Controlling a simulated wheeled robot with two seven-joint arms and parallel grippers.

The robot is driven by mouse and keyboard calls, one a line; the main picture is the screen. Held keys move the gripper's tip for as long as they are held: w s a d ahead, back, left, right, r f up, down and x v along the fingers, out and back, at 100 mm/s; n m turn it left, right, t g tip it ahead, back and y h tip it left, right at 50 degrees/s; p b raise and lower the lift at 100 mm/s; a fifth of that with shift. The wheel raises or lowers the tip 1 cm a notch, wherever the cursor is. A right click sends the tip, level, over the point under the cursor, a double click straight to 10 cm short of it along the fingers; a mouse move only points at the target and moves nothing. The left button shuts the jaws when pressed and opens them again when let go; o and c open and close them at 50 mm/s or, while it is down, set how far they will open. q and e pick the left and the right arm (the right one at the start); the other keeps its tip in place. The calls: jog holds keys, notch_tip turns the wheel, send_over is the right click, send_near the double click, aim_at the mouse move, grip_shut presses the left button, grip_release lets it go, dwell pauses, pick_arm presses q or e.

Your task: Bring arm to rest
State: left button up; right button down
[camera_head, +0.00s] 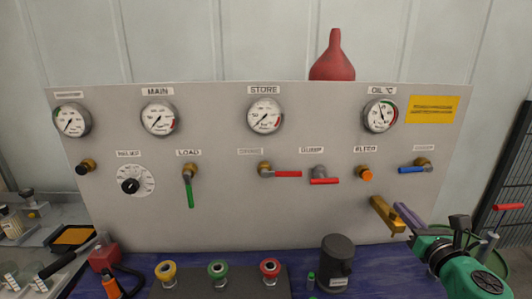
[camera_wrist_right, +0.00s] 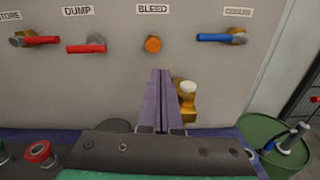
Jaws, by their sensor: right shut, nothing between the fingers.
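My right gripper (camera_head: 403,211) is in front of the lower right part of the grey panel (camera_head: 240,215), and my green arm comes in from the lower right. In the right wrist view its two purple fingers (camera_wrist_right: 160,75) lie together, with nothing between them. A brass fitting (camera_head: 384,212) low on the panel is just left of the fingers in the head view. In the right wrist view this fitting (camera_wrist_right: 187,108), with a pale cap, is just right of them. I cannot tell whether they touch. My left gripper is not in view.
The panel carries several gauges, a green load lever (camera_head: 190,192), red levers (camera_head: 289,174), an orange bleed knob (camera_head: 366,174) and a blue lever (camera_head: 411,170). A dark cylinder (camera_head: 337,262) and coloured couplings (camera_head: 218,268) stand on the blue table. A green drum (camera_wrist_right: 275,145) is at right.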

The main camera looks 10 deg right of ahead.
jog(key=s+d+f+m+g+h, duration=0.15)
jog(key=s+f+m+g, duration=0.25)
jog(key=f+m, duration=0.45)
jog(key=s+f+m+g+h, duration=0.2)
jog(key=s+f+m+g, duration=0.15)
jog(key=f+m, duration=0.55)
jog(key=s+a+f+m+g+y, duration=0.25)
jog(key=a+f+m, duration=0.2)
jog(key=a, duration=0.25)
jog(key=s+a+f+m+g+y, duration=0.2)
jog(key=s+a+f+m, duration=0.15)
jog(key=a+m, duration=0.2)
jog(key=s+a+f+m+g+y, duration=0.2)
jog(key=s+a+f+m, duration=0.15)
jog(key=a, duration=0.35)
jog(key=s+f+g, duration=0.1)
jog(key=s+f, duration=0.1)
jog(key=f, duration=1)
jog(key=s+f+g, duration=0.1)
jog(key=s+f, duration=0.1)
jog(key=f, duration=1.1)
jog(key=s+d+f, duration=0.1)
jog(key=s+f, duration=0.5)
jog(key=s, duration=0.2)
jog(key=s+d+f+b, duration=0.1)
jog(key=s+d+f, duration=0.1)
jog(key=s+f, duration=0.5)
jog(key=shift+s+d+g, duration=0.25)
jog(key=shift+s+g, duration=0.15)
jog(key=shift+f, duration=0.1)
